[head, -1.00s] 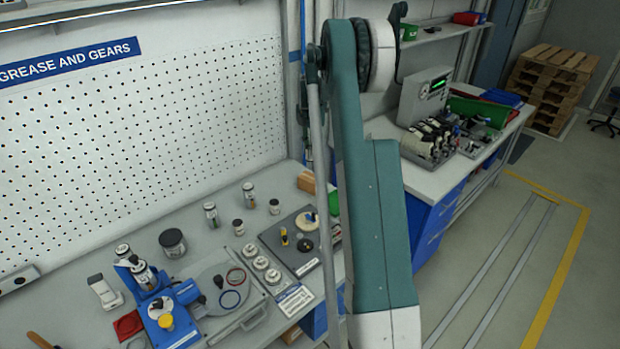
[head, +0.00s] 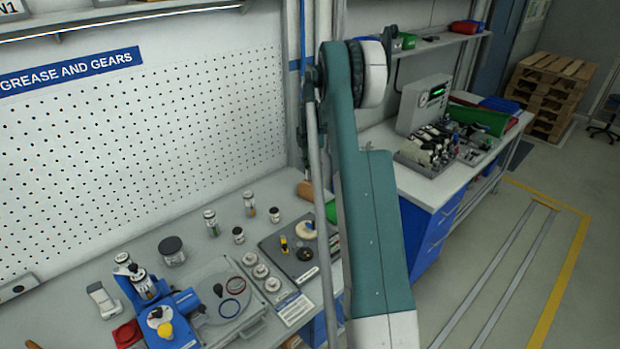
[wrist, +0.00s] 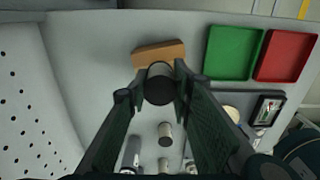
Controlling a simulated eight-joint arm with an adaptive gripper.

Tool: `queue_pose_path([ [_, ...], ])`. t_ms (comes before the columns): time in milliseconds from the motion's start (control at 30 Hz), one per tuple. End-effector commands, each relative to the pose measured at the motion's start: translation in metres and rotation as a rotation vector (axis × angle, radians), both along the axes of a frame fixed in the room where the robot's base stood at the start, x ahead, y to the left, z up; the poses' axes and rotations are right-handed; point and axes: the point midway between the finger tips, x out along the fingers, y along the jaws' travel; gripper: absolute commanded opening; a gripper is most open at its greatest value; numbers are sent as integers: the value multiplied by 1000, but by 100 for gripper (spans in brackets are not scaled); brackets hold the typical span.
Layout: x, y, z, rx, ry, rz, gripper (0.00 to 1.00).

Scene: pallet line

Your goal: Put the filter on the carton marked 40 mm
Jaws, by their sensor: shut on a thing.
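My gripper (wrist: 159,82) is in the wrist view, with its two dark fingers shut on a grey cylinder with a dark round end, which I take to be the filter (wrist: 158,91). A brown carton (wrist: 168,53) lies just beyond the filter in this view, and the filter's far end overlaps its near edge. I cannot tell the height gap or whether they touch. No 40 mm marking is readable. In the head view a brown block (head: 305,189), likely the same carton, shows beside my arm. The gripper and filter are not visible there.
A green tray (wrist: 232,52) and a red tray (wrist: 286,56) lie right of the carton. Several small jars, one of them (wrist: 165,134) nearest, stand below it in the wrist view. A dark plate (head: 290,262) with small parts lies on the bench. The pegboard wall (wrist: 22,110) is at left.

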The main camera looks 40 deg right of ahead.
Motion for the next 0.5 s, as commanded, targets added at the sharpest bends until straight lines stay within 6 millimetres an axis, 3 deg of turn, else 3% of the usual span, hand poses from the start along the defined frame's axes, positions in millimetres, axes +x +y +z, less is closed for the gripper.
queue_pose_path([
  [500,0,0,-37,0,0,0,14],
])
